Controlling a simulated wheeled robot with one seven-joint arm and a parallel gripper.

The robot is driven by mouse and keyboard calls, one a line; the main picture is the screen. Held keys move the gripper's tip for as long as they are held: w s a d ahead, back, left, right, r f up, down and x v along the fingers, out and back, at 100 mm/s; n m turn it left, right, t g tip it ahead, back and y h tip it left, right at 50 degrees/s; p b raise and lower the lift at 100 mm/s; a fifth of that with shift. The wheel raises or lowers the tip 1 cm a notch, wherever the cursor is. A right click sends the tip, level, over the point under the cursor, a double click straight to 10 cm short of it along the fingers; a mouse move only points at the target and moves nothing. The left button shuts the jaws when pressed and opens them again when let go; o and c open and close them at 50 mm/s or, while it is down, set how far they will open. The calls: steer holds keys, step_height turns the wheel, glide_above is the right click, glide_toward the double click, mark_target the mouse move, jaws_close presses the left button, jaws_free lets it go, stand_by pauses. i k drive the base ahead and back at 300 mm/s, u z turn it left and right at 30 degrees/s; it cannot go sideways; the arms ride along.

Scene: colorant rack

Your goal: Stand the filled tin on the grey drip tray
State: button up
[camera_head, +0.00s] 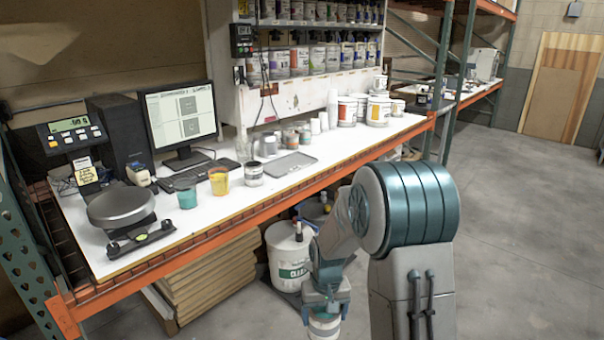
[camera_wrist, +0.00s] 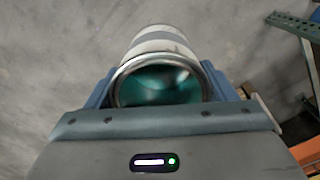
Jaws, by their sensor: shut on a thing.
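The filled tin (camera_wrist: 160,45) is a pale tin with a grey band and a bright metal rim. Its open mouth faces the wrist camera and shows teal liquid inside. My gripper (camera_wrist: 158,88) is shut on it, with one blue-grey finger on each side. In the head view the tin (camera_head: 323,328) hangs below my gripper (camera_head: 325,305), in front of the bench and below its top, partly cut off by the picture's lower edge. The grey drip tray (camera_head: 289,165) lies flat on the white bench top, with nothing seen on it, well away from my gripper.
Left of the tray stand a grey tin (camera_head: 253,173), a yellow cup (camera_head: 219,181) and a teal cup (camera_head: 187,194). Several small containers stand behind it. An orange beam (camera_head: 250,212) edges the bench. A white bucket (camera_head: 289,255) stands on the floor beside my arm.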

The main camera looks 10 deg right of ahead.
mark_target(288, 164)
steer(key=z, duration=0.6)
steer(key=i, duration=0.65)
steer(key=z, duration=0.75)
steer(key=i, duration=1)
steer(key=u, duration=0.7)
steer(key=i, duration=0.55)
steer(key=u, duration=0.6)
